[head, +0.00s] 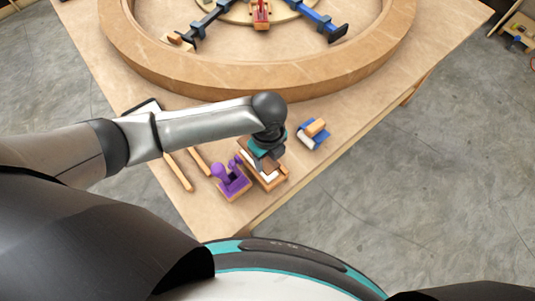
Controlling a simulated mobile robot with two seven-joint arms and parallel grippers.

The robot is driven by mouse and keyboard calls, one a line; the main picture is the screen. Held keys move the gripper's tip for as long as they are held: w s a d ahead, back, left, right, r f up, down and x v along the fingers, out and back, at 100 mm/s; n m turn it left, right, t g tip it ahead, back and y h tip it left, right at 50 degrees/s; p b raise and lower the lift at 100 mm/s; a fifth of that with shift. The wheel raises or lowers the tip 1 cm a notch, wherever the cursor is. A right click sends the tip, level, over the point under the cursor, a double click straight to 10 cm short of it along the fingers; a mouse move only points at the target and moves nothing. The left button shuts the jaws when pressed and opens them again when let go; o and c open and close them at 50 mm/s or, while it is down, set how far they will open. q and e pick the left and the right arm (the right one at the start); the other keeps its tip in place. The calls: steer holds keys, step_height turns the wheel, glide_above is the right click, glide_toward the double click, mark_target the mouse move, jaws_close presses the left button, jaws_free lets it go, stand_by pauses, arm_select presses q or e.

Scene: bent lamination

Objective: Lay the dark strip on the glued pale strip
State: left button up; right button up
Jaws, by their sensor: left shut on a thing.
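My left gripper (266,158) points down over a small brown wooden piece (279,183) with a white part on it, near the table's front corner. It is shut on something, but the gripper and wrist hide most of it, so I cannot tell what. I cannot clearly tell a dark strip or a glued pale strip apart there. Two thin pale wooden sticks (178,172) lie on the table to the left of the gripper, partly under my arm. My right gripper is not in view.
A purple tool (231,177) on a wooden base stands close left of the gripper. A blue piece with a wooden block (313,133) lies to the right. A large wooden ring (250,85) with clamps fills the back. The table (340,112) is bare right of the blue piece.

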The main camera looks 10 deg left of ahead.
mark_target(267, 162)
arm_select(q)
steer(key=shift+f+b, duration=2)
steer(key=shift+b, duration=0.05)
steer(key=shift+f+b, duration=0.3)
steer(key=shift+f, duration=0.45)
steer(key=shift+p, duration=0.35)
steer(key=shift+f+p, duration=0.2)
steer(key=shift+p, duration=0.3)
steer(key=o, duration=1.6)
steer(key=shift+r, duration=0.1)
steer(key=shift+r+p, duration=2.9)
steer(key=shift+p, duration=0.25)
